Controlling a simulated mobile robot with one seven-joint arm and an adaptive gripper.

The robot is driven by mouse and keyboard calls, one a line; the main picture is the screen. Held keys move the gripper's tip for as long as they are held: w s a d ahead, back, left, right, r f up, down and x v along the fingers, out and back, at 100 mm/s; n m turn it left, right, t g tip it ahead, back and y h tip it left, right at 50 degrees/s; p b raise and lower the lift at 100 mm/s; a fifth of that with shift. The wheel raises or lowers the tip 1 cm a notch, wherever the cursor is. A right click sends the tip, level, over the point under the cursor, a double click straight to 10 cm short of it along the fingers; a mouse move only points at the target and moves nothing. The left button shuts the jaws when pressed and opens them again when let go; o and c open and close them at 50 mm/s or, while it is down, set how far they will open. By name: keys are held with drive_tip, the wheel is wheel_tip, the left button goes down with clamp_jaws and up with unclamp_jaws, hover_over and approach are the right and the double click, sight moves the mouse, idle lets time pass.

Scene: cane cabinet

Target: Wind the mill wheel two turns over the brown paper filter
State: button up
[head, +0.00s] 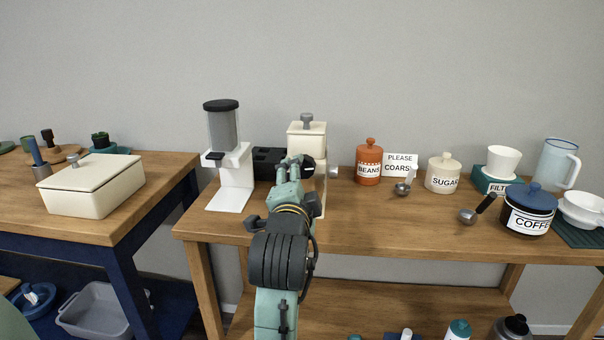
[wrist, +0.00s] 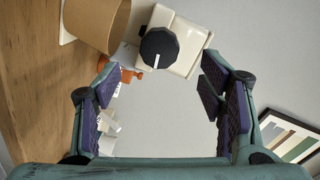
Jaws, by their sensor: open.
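The cream mill (head: 307,139) stands on the middle table, partly hidden behind my arm. It also shows in the wrist view (wrist: 187,42). Its wheel is a black faceted knob with a white mark (wrist: 159,48), facing my gripper. The brown paper filter (wrist: 97,22) is at the upper left of the wrist view, beside the mill; my arm hides it in the head view. My gripper (wrist: 157,82) is open and empty. Its fingers are spread to either side of the wheel in the picture and look short of it, apart from it.
A white-based machine with a grey cylinder (head: 222,128) stands left of the mill. An orange beans jar (head: 368,166), a card (head: 400,162), a sugar jar (head: 443,178) and a coffee jar (head: 528,221) stand to the right. A lidded cream box (head: 92,190) is on the left table.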

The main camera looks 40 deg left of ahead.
sight(303, 169)
drive_tip(key=shift+v, duration=2.3)
drive_tip(key=w+a+n+p, duration=0.1)
drive_tip(key=w+a+n, duration=0.1)
drive_tip(key=w+n, duration=0.1)
drive_tip(key=w+a+n+t+p, duration=0.1)
drive_tip(key=w+a+n+p, duration=0.1)
drive_tip(key=w+n, duration=0.1)
drive_tip(key=w+a+n+p, duration=0.1)
drive_tip(key=w+a+n, duration=0.1)
drive_tip(key=w+n, duration=0.1)
drive_tip(key=shift+w+a+f+h+p, duration=0.25)
drive_tip(key=shift+w+f+h+p, duration=0.1)
drive_tip(key=shift+w+p, duration=0.1)
drive_tip(key=shift+c, duration=0.6)
drive_tip(key=c, duration=1.1)
